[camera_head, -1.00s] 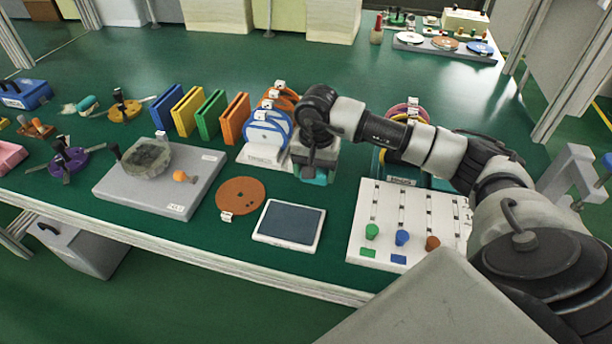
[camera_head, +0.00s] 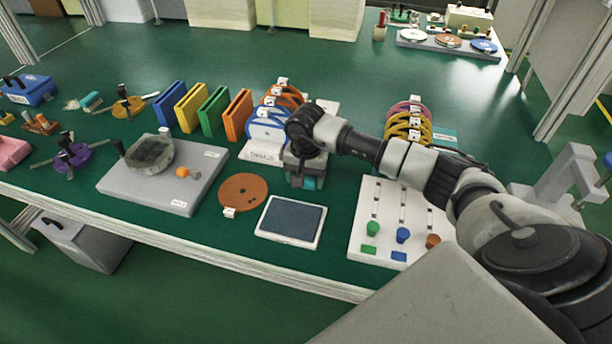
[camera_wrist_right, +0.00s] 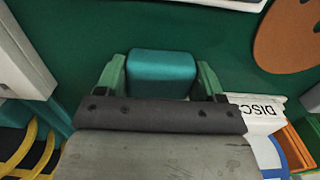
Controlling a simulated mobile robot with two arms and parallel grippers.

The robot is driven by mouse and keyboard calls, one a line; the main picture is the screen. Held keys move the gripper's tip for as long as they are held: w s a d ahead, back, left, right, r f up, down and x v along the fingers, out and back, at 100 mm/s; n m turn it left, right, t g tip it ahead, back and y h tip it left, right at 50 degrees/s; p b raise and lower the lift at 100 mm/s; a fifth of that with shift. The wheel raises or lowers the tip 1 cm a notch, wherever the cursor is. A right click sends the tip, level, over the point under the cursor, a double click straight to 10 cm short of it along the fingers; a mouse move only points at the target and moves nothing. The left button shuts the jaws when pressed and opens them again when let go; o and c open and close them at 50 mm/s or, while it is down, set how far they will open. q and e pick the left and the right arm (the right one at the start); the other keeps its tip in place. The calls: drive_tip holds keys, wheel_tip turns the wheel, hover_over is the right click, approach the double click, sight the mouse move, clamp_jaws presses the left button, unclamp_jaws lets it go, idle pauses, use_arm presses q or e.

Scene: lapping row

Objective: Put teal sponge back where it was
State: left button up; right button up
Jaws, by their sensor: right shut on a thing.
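The teal sponge (camera_head: 310,184) is a small rounded block. It shows at the lower end of my right gripper (camera_head: 306,181), mostly covered by the wrist in the head view. In the right wrist view the sponge (camera_wrist_right: 161,66) sits between the two green fingers of my right gripper (camera_wrist_right: 161,78), which is shut on it. The gripper is over the green table, just right of the white disc rack (camera_head: 262,152) and behind the tablet-like pad (camera_head: 291,219). I cannot tell whether the sponge touches the table. My left gripper is not in view.
A white board (camera_head: 384,222) with coloured knobs stands to the right, with a rack of pink and yellow rings (camera_head: 410,118) behind it. An orange-brown disc (camera_head: 242,192) and a grey plate (camera_head: 190,190) lie left.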

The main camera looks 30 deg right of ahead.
sight(306, 176)
drive_tip(key=o, duration=0.8)
drive_tip(key=shift+f, duration=0.15)
drive_tip(key=shift+o, duration=0.2)
wheel_tip(306, 176, up, 12)
drive_tip(key=shift+r, duration=0.2)
